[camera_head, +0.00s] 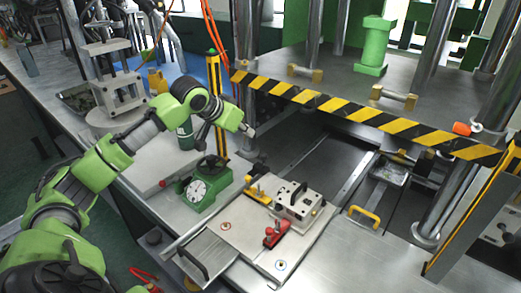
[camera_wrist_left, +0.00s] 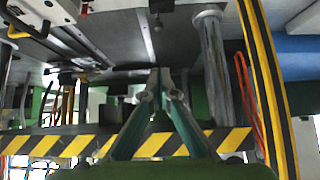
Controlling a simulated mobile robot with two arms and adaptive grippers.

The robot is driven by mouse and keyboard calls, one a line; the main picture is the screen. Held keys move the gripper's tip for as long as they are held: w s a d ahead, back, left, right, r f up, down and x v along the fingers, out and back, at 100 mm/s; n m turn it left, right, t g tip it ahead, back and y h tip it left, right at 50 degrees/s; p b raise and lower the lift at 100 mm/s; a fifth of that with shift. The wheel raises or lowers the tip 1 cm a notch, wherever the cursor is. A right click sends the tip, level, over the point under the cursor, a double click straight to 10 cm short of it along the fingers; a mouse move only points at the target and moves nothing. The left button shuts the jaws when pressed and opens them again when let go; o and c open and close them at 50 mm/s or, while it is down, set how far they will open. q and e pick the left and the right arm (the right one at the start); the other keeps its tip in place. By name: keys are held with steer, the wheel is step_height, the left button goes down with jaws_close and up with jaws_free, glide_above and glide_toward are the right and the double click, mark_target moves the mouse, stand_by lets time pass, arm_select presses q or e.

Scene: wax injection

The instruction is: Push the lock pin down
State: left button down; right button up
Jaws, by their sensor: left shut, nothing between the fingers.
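My left gripper (camera_head: 250,131) is shut and empty, held in the air in front of the press, left of the striped beam and above the green dial scale. In the left wrist view its fingers (camera_wrist_left: 160,78) meet at the tips. I cannot tell for sure which part is the lock pin. A red clamp-like piece (camera_head: 277,234) sits on the grey mold plate (camera_head: 237,225), beside a metal mold block (camera_head: 303,207) with a black handle. An orange-red piece (camera_head: 461,128) is at the right end of the press beam. The gripper is apart from all of these. My right gripper is not in view.
The black-and-yellow striped beam (camera_head: 350,110) of the press crosses the view. A green dial scale (camera_head: 205,187) stands left of the mold plate. A yellow handle (camera_head: 365,215) lies right of it. A striped post (camera_head: 216,100) rises close to my left arm.

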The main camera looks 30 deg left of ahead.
arm_select(q)
steer(key=w+f+p, duration=0.3)
steer(key=w+f, duration=0.3)
steer(key=f, duration=0.4)
steer(key=shift+d+f, duration=0.15)
steer(key=shift+d, duration=0.05)
steer(key=shift+w+f, duration=0.1)
steer(key=shift+w, duration=0.05)
steer(key=shift+d+f, duration=0.1)
steer(key=shift+f, duration=1.25)
